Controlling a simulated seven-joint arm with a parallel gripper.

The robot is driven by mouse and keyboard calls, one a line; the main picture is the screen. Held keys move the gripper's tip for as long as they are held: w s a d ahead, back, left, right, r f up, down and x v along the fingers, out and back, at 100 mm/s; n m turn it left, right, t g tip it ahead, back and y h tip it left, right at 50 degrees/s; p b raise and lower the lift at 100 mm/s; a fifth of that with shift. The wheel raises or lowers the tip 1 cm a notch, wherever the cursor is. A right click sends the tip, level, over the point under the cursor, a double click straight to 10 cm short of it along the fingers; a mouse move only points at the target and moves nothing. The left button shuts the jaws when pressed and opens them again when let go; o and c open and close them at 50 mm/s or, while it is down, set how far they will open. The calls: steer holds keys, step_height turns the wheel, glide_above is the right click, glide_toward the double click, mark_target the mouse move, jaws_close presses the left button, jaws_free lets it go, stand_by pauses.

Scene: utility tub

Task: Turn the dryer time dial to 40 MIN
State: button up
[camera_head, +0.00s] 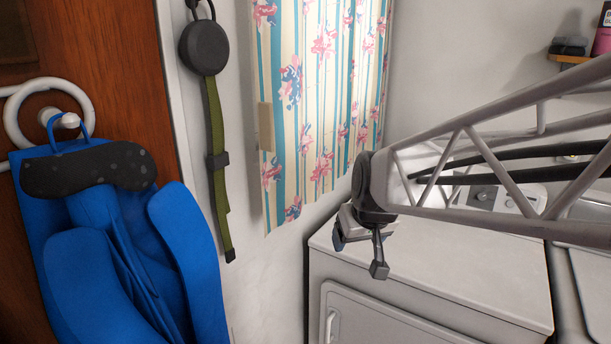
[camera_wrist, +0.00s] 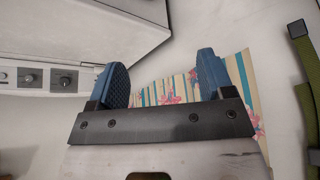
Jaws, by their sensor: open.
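The white dryer (camera_head: 440,275) stands at the lower right in the head view, with a flat top and a door with a handle. Its control panel (camera_head: 535,195) is at the back, partly hidden behind my arm. In the wrist view the panel shows at the left edge with a few dark knobs, including one on a grey square plate (camera_wrist: 65,80). The markings are too small to read, and I cannot tell which knob is the time dial. My gripper (camera_head: 360,254) is open and empty above the dryer's front left part, apart from the panel. Its blue-padded fingers (camera_wrist: 163,76) are spread.
A flowered curtain (camera_head: 310,90) hangs behind my gripper. A small shelf (camera_head: 570,59) is at upper right. The dryer top looks clear.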

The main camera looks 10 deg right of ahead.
steer(key=w+d+f+t+h, duration=0.1)
steer(key=w+d+t+h, duration=0.1)
steer(key=w+d, duration=1)
steer(key=w+d+f+t+h, duration=0.15)
steer(key=w+d, duration=0.65)
steer(key=w, duration=0.8)
steer(key=w+d+f+h, duration=0.2)
steer(key=w+d+f, duration=0.1)
steer(key=d, duration=0.6)
steer(key=w+d+f+m+h, duration=0.1)
steer(key=w+d+f+h, duration=0.2)
steer(key=d, duration=0.7)
steer(key=w+d+f+m+h, duration=0.1)
steer(key=w+d+f, duration=0.3)
steer(key=d, duration=0.5)
steer(key=shift+w+d+f+t+h, duration=0.35)
steer(key=shift+f+t+h, duration=0.1)
steer(key=shift+f+h, duration=0.25)
steer(key=shift+f, duration=0.1)
steer(key=shift+x, duration=3.85)
